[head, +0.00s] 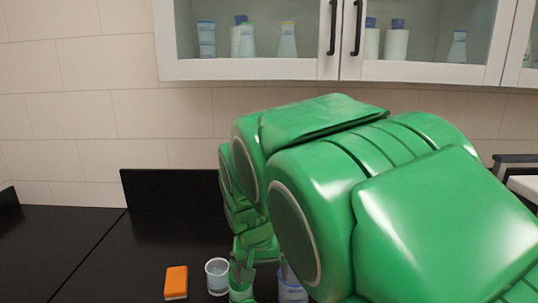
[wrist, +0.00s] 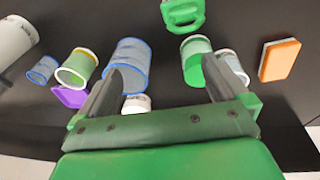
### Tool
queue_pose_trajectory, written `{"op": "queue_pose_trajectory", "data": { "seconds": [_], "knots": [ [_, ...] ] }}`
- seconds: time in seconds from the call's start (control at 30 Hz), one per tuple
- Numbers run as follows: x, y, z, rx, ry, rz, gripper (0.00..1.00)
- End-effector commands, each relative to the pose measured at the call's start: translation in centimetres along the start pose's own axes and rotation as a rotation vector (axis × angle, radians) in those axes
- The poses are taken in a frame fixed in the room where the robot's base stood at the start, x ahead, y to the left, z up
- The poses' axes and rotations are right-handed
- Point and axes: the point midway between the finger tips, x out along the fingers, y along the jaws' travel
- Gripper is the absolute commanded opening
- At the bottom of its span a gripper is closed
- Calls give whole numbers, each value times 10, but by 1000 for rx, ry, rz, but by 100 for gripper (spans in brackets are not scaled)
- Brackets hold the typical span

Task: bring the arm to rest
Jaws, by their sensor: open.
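My arm is green and fills the middle and right of the head view, bent over the dark counter (head: 95,255). My gripper (wrist: 162,66) is open in the wrist view, with its dark fingers spread apart and nothing held between them. A green cup (wrist: 194,61) shows by the right fingertip and a blue-rimmed container (wrist: 131,56) by the left fingertip. I cannot tell whether the fingers touch them. In the head view the gripper is low in the picture and partly hidden among the vessels.
An orange sponge (head: 176,281) and a clear cup (head: 217,277) are left of the gripper in the head view. A yellow-green cup (wrist: 76,68), a small blue cup (wrist: 42,69) and a purple thing (wrist: 69,97) are close by. A glass-door cabinet (head: 255,68) hangs above.

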Motion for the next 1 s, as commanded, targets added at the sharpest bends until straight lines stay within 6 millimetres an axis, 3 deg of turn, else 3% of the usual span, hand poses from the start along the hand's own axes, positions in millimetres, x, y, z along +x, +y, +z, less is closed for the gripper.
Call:
{"op": "queue_pose_trajectory", "data": {
  "seconds": [0.1, 0.4, 0.7, 1.0],
  "knots": [
    [-9, 30, 28, 19, -40, 4, 100],
    [-27, 88, 106, 41, -148, 6, 100],
    [-38, 130, 186, 51, -238, -17, 100],
    [-41, 151, 261, 56, -295, -69, 100]
  ]
}}
